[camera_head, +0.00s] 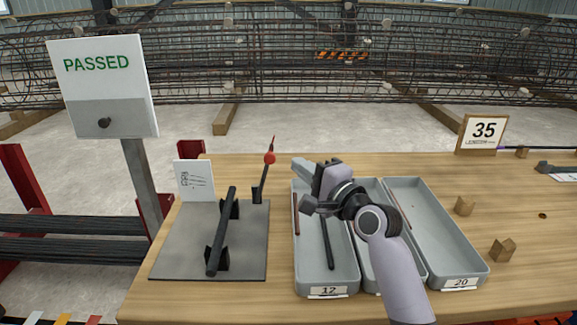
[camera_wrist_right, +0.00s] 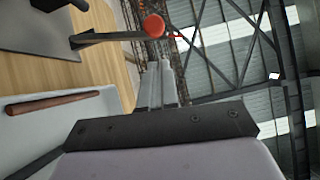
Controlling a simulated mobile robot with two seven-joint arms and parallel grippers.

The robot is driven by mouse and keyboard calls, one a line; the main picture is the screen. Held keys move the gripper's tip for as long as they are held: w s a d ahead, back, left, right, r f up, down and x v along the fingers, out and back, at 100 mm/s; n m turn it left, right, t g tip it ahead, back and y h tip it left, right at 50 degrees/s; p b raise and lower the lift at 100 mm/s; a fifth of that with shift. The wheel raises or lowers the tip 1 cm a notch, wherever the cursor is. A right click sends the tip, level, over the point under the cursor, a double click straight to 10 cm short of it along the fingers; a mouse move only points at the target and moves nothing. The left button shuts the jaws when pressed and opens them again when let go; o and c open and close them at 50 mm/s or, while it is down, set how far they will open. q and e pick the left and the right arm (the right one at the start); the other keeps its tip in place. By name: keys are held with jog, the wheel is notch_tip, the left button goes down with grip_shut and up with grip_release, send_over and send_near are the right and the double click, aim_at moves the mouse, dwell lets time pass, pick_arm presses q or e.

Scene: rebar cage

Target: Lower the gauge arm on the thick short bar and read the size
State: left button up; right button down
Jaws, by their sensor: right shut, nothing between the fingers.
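The thick short bar (camera_head: 222,228) is dark and rests on two black supports on the grey gauge plate (camera_head: 254,262). The gauge arm (camera_head: 264,178) stands raised and tilted at the plate's back right corner, with a red ball (camera_head: 269,158) near its top. The red ball also shows in the right wrist view (camera_wrist_right: 154,25). A white card (camera_head: 195,181) with small print stands behind the plate; its text is too small to read. My right gripper (camera_head: 298,165) is shut and empty, just right of the red ball and apart from it. My left gripper is not in view.
Grey trays stand right of the plate, among them one marked 12 (camera_head: 344,282) and one marked 20 (camera_head: 478,270). The 12 tray holds a dark bar (camera_head: 327,240) and a rusty bar (camera_head: 296,213). A PASSED board (camera_head: 98,85) stands left.

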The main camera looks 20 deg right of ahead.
aim_at(275, 157)
jog(key=shift+w+a+r, duration=0.1)
jog(key=shift+w+a, duration=0.2)
jog(key=shift+a, duration=0.45)
jog(key=shift+w+a+r, duration=0.1)
jog(key=shift+w+a, duration=0.2)
jog(key=shift+a, duration=0.4)
jog(key=shift+a+r+n+p, duration=0.25)
jog(key=shift+a+n+p, duration=0.05)
jog(key=shift+p, duration=0.65)
